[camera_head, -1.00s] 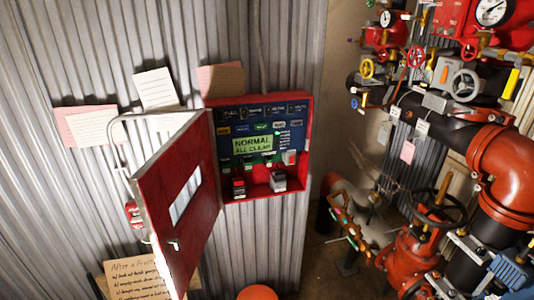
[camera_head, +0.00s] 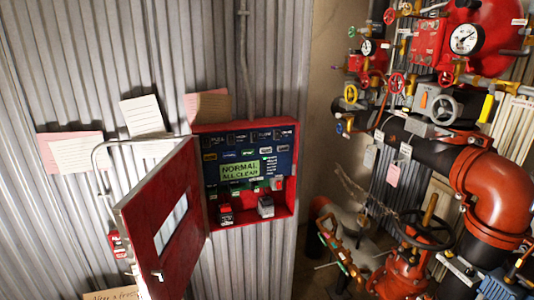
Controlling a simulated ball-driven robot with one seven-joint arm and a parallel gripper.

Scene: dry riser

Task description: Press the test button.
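A red alarm panel box (camera_head: 292,210) is fixed to the corrugated wall, its red door (camera_head: 165,225) swung open to the left. Inside is a blue face with rows of small labelled buttons (camera_head: 245,142) and a green display (camera_head: 240,170) reading "NORMAL ALL CLEAR". Below the face sit a red item (camera_head: 225,213) and a grey item (camera_head: 265,206) on the box floor. The labels are too small to read, so I cannot tell which one is the test button. My gripper is not in view.
Red and black pipes (camera_head: 490,185) with valves, handwheels and a gauge (camera_head: 466,39) crowd the right side. A black handwheel (camera_head: 420,230) stands low in front. Paper notes (camera_head: 145,117) hang on the wall left of the box. The open door juts out from the wall.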

